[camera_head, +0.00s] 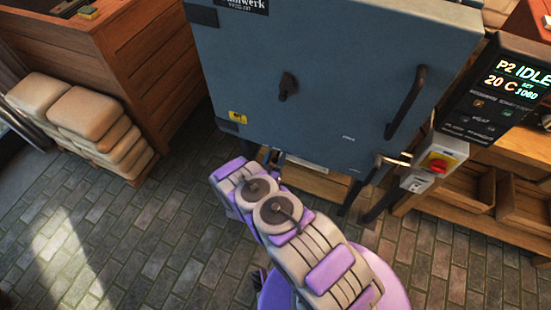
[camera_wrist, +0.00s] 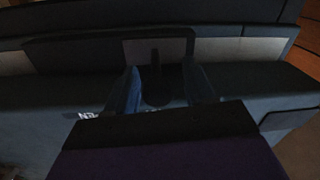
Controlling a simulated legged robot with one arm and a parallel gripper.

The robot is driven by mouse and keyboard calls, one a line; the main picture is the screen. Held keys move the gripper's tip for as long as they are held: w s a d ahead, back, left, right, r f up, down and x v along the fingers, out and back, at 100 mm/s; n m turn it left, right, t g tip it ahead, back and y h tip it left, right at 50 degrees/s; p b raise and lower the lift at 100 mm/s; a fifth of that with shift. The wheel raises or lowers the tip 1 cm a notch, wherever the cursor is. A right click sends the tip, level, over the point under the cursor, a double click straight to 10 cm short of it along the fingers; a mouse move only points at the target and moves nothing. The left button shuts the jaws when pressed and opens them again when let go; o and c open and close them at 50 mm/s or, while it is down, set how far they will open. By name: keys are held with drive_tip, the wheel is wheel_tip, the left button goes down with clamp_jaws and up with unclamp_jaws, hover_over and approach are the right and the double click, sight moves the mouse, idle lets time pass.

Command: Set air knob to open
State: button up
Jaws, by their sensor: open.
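In the wrist view a dark round knob (camera_wrist: 156,92) with an upright stem or lever sits on a dark grey surface. I take it to be the air knob. My gripper (camera_wrist: 162,75) is open, with one finger on each side of the knob; I cannot tell whether they touch it. A partly hidden white label (camera_wrist: 88,115) lies left of the knob, its letters not clearly readable. In the head view my gripper (camera_head: 273,157) is at the lower edge of the blue-grey kiln (camera_head: 335,60); the air knob is not clearly visible there.
The kiln front has a dark fitting (camera_head: 288,86) and a vertical handle (camera_head: 406,104). At right are a control panel (camera_head: 500,95) reading IDLE and a red switch (camera_head: 438,162). Stacked sacks (camera_head: 85,120) stand by a wooden cabinet at left. Brick floor at lower left is clear.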

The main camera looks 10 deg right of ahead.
clamp_jaws()
idle(0.6)
